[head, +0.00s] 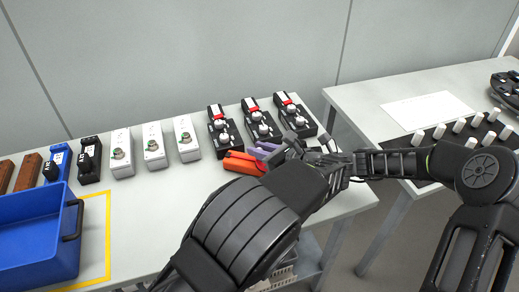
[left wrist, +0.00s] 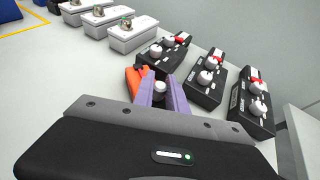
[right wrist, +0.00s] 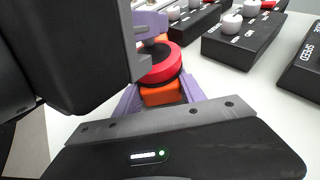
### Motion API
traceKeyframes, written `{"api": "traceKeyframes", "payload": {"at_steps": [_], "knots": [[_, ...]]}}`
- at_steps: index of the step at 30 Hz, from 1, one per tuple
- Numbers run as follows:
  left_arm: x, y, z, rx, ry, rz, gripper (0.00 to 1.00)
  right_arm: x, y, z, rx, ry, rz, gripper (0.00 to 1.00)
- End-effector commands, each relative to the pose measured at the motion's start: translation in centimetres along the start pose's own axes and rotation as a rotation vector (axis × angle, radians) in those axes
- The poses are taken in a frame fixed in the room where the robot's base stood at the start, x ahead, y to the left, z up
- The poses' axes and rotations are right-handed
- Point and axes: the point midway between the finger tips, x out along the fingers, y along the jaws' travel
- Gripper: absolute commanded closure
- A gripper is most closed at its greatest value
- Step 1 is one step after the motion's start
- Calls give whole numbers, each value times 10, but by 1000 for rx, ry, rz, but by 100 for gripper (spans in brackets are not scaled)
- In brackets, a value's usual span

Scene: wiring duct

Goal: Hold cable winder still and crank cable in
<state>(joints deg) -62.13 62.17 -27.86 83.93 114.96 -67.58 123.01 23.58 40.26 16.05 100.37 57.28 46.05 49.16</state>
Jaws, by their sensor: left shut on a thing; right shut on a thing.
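The cable winder (head: 243,163) is an orange body with a red reel (right wrist: 166,66), near the table's front right edge. My left gripper (head: 268,150) has purple fingers closed around a pale crank knob (left wrist: 160,87) above the reel. My right gripper (right wrist: 162,88) has its purple fingers on either side of the orange body, low under the reel. In the head view the arms and grippers hide much of the winder. No cable can be made out clearly.
Several black control boxes (head: 262,124) with pale knobs stand just behind the winder. White boxes (head: 153,146) stand further left, and a blue crate (head: 38,235) is at far left. A second table (head: 370,100) lies right, across a gap.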

Motion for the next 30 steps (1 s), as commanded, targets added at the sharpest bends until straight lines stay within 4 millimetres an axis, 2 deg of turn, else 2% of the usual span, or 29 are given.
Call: {"api": "traceKeyframes", "payload": {"at_steps": [8,21,30], "knots": [[2,-1,2,24,-2,-62,100,0,1,1,-1,-1,3,100],[5,-7,3,132,-1,-334,100,1,2,1,-3,-2,7,100],[5,-9,3,137,-4,-352,100,2,4,1,-4,-3,11,100]]}}
